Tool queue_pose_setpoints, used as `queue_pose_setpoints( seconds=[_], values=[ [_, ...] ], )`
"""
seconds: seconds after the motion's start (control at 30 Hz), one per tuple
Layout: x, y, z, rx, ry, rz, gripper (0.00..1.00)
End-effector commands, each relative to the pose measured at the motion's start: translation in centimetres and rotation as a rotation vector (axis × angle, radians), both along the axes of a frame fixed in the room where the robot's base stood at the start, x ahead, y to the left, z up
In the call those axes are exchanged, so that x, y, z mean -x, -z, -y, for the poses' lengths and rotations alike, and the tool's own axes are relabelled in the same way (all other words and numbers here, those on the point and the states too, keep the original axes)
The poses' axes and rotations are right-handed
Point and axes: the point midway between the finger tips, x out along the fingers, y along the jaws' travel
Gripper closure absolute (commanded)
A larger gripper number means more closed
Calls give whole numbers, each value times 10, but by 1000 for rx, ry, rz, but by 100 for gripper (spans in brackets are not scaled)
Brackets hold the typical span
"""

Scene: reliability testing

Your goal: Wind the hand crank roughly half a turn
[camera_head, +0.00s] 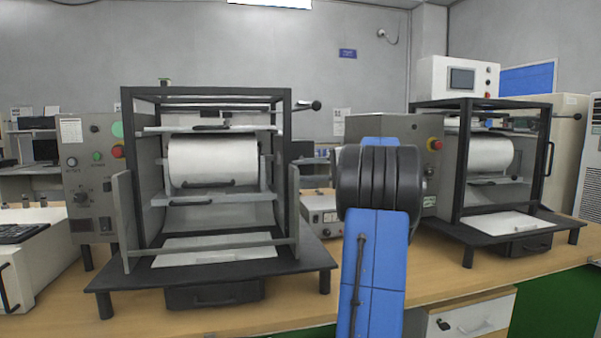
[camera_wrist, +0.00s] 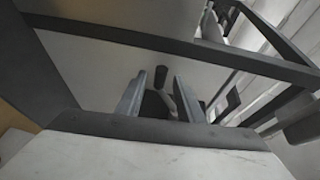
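What looks like the hand crank is a thin rod ending in a round black knob (camera_head: 316,105), sticking out from the upper right side of the left machine (camera_head: 288,170) in the head view. My gripper (camera_wrist: 159,98) shows in the wrist view, with its two grey fingers spread apart and no object clearly held. A short dark cylinder (camera_wrist: 160,76) shows just beyond and between the fingertips. I cannot tell whether it is the crank's knob or whether the fingers touch it. In the head view my blue arm stands right of the left machine and hides my gripper.
A second similar machine (camera_head: 507,225) stands at the right on the wooden bench (camera_head: 400,292). A control panel (camera_head: 95,165) with a red button adjoins the left machine. A light grey box (camera_head: 320,215) sits between the machines. Dark frame bars (camera_wrist: 200,45) are close in the wrist view.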

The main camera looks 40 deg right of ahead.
Motion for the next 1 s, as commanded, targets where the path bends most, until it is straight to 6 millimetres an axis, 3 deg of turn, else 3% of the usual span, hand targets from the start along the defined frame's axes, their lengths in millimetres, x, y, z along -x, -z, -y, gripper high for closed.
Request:
queue_pose_setpoints(
  seconds=[0.37, 0.53, 1.0],
  values=[
    [-5, 1, -3, 0, 0, 0, 66],
    [-5, 1, -3, 0, 0, 0, 100],
    [-7, -2, -7, -112, 0, 68, 100]
  ],
)
